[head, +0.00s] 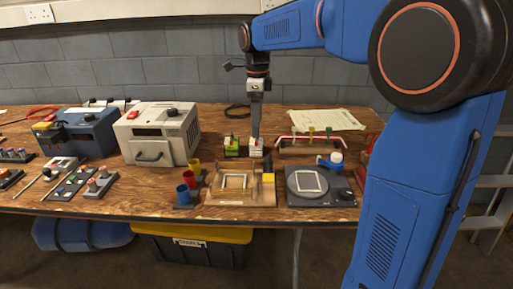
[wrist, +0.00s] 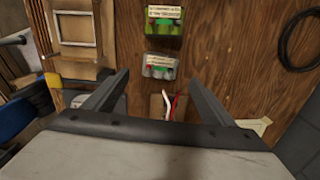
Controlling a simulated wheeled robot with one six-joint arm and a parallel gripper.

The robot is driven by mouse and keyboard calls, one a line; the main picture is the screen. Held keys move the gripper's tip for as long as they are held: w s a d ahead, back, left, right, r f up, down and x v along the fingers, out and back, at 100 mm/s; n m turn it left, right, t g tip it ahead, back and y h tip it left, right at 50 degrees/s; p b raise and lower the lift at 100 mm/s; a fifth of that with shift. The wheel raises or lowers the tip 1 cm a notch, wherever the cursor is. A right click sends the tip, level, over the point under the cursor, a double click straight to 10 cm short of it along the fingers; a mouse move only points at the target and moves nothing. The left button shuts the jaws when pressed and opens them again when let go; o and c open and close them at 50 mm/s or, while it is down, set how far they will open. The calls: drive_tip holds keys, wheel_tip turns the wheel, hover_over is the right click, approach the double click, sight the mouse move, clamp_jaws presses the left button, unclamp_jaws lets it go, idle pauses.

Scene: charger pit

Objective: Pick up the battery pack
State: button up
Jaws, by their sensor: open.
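A small green box (head: 231,147) with a label and coloured parts on top stands on the wooden bench. A similar pale grey box (head: 256,147) stands just to its right. The labels are too small to read, so I cannot tell which is the battery pack. The wrist view also shows the green box (wrist: 165,20) at the top and the grey box (wrist: 160,66) below it. My gripper (head: 256,137) points down at the grey box. In the wrist view its open fingers (wrist: 158,73) are apart, with the grey box between and beyond their tips; contact cannot be told.
A wooden tray with a frame (head: 240,198) and a yellow block (head: 268,178) lie in front. A rack with coloured pieces (head: 310,144) stands right, a dark device (head: 318,197) before it. Coloured cups (head: 188,180) and a white machine (head: 158,133) are left. A cable (wrist: 312,38) lies behind.

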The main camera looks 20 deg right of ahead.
sight(257, 142)
drive_tip(key=shift+f, duration=4.2)
drive_tip(key=shift+c, duration=0.6)
